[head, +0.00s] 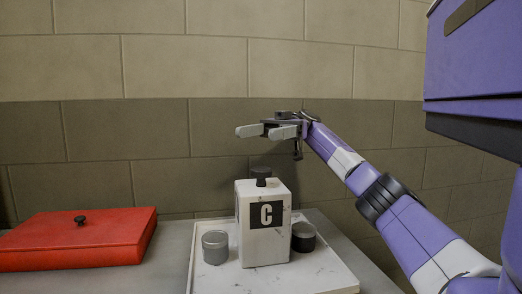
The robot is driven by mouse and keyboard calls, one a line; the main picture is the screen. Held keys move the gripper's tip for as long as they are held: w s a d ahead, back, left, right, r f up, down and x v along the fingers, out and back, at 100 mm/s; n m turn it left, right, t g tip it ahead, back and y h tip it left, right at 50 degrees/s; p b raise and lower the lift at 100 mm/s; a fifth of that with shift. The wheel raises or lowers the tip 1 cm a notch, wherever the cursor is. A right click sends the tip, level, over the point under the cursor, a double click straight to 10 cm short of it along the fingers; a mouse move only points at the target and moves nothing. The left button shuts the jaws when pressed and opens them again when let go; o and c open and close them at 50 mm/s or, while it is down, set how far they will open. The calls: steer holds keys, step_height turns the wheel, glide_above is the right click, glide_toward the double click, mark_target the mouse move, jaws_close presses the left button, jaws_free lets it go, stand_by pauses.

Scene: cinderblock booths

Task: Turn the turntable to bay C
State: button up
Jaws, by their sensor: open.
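A white marbled block (265,243) stands upright with a white letter C on a black plate (266,214) on its front face. A dark knob (261,174) sits on its top. The block stands on a pale marbled square base (322,284); I cannot tell which of these parts turns. A narrow left side of the block also shows a dark plate, its letter unreadable. My gripper (262,131) is open and empty, its pale fingers pointing left. In the picture it is above the knob and apart from it; its depth is unclear.
A grey lidded canister (215,247) stands left of the block, and a darker one (303,237) stands right, partly hidden by it. A red box (77,240) with a black knob lies at the left. Grey table (176,262) is bare between. A block wall is behind.

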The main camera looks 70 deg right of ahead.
step_height(320, 180, up, 12)
steer(key=p, duration=1)
